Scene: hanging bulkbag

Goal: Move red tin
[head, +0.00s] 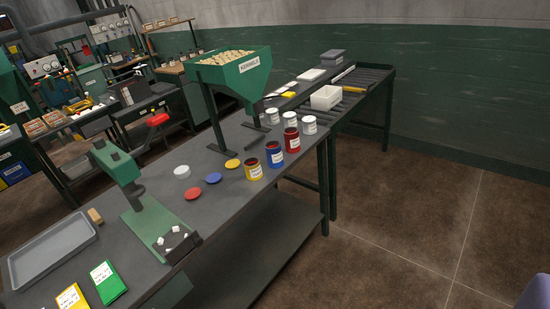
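The red tin (292,140) stands upright near the right end of the dark workbench, with a white label on its side. A blue tin (274,155) stands just left and nearer, and a yellow tin (253,169) is nearer still. White tins stand behind the red tin, the closest being a white tin (309,125) to its right. My gripper is not visible in this view. A purple shape at the bottom right edge cannot be identified.
A green hopper (236,72) stands behind the tins. Red, blue, yellow and white lids lie left of them. A green press (138,190) and grey tray (52,252) occupy the near bench. A roller conveyor (365,78) adjoins behind. Floor (420,210) to the right is clear.

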